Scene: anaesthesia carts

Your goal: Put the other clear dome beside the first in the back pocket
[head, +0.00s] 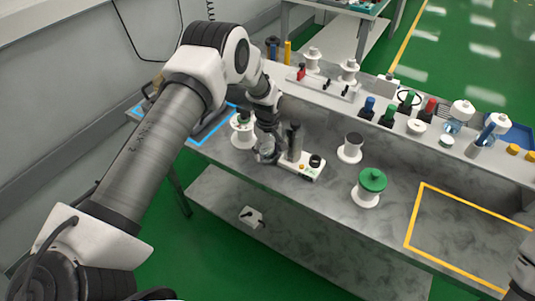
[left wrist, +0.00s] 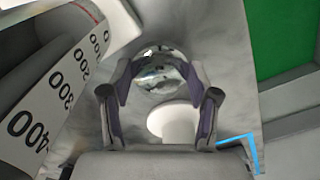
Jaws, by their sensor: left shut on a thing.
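My left gripper (head: 266,153) reaches down over the grey marbled bench at its front left part. In the left wrist view its two fingers (left wrist: 160,98) are shut on a clear dome (left wrist: 160,72), one finger on each side. In the head view the dome (head: 266,146) shows only as a small shiny patch between the fingers. I cannot pick out the first dome or the back pocket in either view. A piece of my right arm shows at the right edge of the head view, with no fingers visible.
A white spool (head: 243,136) stands left of the gripper, and a dark-posted device (head: 308,170) is close on its right. A white spool with dark top (head: 350,149) and a green-topped spool (head: 369,187) stand further right. A yellow-outlined area (head: 470,235) is bare.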

